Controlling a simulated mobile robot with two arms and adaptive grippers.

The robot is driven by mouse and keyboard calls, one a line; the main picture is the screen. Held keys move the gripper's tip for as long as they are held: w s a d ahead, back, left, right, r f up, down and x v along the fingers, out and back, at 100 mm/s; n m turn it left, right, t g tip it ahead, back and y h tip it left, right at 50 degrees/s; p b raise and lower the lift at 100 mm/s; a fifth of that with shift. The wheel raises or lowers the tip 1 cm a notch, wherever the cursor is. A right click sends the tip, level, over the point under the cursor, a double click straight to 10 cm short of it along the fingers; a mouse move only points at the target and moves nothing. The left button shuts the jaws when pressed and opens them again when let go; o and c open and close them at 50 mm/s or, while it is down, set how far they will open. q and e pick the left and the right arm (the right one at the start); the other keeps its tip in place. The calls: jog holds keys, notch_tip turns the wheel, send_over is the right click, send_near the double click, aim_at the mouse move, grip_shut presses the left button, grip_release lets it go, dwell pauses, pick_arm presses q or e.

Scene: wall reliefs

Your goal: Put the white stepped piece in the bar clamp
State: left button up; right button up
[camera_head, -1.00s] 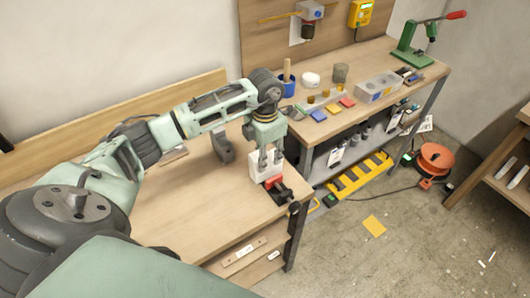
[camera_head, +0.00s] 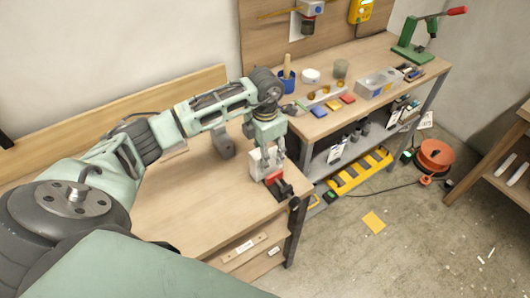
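The white stepped piece (camera_head: 256,165) stands at the bar clamp, near the right front corner of the wooden workbench (camera_head: 200,205). The bar clamp (camera_head: 276,184), with red and black parts, is just in front of and below the piece. Whether the piece sits inside the jaws is too small to tell. My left gripper (camera_head: 272,157) points down at the piece, its fingers overlapping the piece's upper right part. I cannot tell whether the fingers grip it or stand apart from it. My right gripper is not in view.
A grey bracket-like object (camera_head: 223,144) stands on the bench behind the piece. The second bench (camera_head: 362,66) to the right holds a blue cup (camera_head: 286,85), a grey box (camera_head: 377,84) and a green press (camera_head: 411,48). The left bench's front surface is clear.

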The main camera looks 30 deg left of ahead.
pick_arm(q)
jog(key=shift+r, duration=0.3)
notch_tip(320, 180, up, 11)
jog(key=b, duration=0.2)
jog(key=shift+f+b, duration=0.2)
jog(key=shift+b, duration=0.15)
jog(key=shift+r, duration=0.55)
